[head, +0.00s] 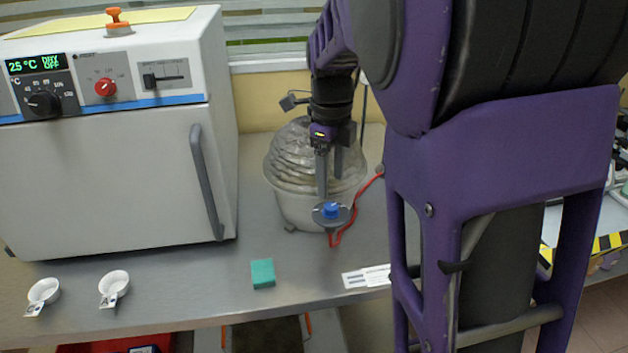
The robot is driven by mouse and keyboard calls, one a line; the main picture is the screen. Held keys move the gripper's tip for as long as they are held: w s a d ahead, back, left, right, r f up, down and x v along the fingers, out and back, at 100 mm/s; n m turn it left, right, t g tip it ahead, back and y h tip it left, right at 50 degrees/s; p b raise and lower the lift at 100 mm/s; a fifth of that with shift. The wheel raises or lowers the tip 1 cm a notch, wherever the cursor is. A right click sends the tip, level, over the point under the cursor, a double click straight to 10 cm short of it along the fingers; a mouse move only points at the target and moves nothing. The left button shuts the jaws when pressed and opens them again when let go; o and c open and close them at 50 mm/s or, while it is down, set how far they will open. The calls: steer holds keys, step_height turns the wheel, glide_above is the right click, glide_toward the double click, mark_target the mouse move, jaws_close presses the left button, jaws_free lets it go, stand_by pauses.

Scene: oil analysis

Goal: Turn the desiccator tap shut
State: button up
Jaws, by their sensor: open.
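The desiccator (286,179) is a greyish, translucent ribbed dome on a pale base, standing on the metal bench right of the oven. Its tap has a blue knob (331,210) on a dark round plate in front of the desiccator, with a red tube (350,217) running from it to the right. My gripper (329,180) points down just above the blue knob, in front of the dome. Its fingers are open with a gap between them and hold nothing. I cannot tell whether the fingertips touch the knob. My arm hides the area to the right.
A white oven (110,180) with a handle fills the left. Two small white dishes (43,291) (114,283) with tags, a green block (262,273) and a white label card (365,277) lie along the front of the bench (200,285). Bench between oven and desiccator is clear.

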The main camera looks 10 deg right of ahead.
mark_target(331, 206)
step_height(331, 206, down, 7)
steer(key=shift+w+d+r+b, duration=0.1)
steer(key=shift+w+r+b, duration=0.1)
steer(key=shift+b, duration=0.35)
jaws_close()
